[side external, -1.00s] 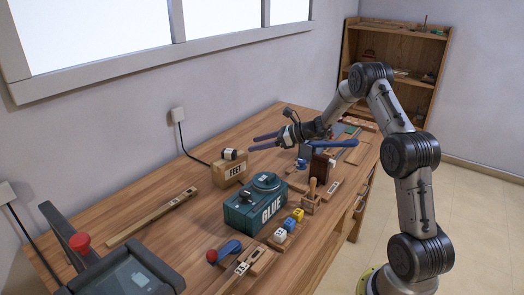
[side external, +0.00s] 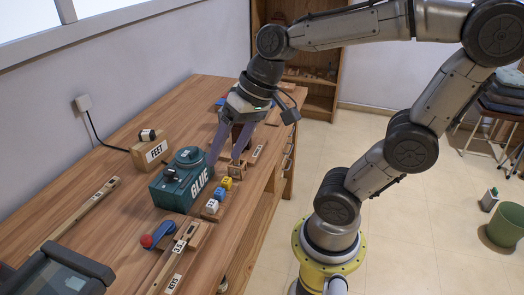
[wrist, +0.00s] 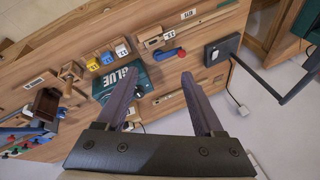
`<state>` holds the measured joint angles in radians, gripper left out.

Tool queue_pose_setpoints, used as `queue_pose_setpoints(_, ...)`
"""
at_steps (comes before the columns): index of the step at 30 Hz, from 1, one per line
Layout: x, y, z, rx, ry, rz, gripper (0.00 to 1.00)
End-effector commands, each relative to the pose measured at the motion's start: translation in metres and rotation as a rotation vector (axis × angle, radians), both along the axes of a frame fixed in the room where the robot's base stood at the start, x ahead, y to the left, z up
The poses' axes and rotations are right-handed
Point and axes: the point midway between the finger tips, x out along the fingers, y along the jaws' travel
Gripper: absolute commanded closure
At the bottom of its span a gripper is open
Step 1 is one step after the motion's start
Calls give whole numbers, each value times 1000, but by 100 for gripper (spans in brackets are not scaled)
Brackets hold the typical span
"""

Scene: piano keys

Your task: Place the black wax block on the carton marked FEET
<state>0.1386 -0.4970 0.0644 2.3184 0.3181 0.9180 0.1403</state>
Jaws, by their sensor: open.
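A small black block with a white band (side external: 147,135), which looks like the black wax block, rests on top of the brown carton marked FEET (side external: 152,154), in the side view. My gripper (side external: 225,160) is open and empty. It points down, above the bench beside the right end of the green GLUE box, well to the right of the carton. In the wrist view my open fingers (wrist: 159,74) have nothing between them. I cannot make out the carton or the black block there.
The green GLUE box (side external: 181,187) stands between my gripper and the carton. White, blue and yellow blocks (side external: 219,193) sit in a row before it. A red-ended blue tool (side external: 158,234) lies nearer. Bare bench (side external: 105,221) is free left of the box.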

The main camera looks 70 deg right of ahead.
Motion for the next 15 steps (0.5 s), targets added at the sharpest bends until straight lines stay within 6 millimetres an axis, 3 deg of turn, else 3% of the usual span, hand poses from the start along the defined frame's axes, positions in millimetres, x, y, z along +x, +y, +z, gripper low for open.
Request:
queue_pose_setpoints(1, -18, -2, -1, -83, -39, 84, 31)
queue_pose_setpoints(3, -36, -8, -3, -189, -80, 180, 31)
queue_pose_setpoints(6, -53, -16, -6, -298, -119, 276, 31)
queue_pose_setpoints(15, -63, -24, -8, -382, -144, 345, 31)
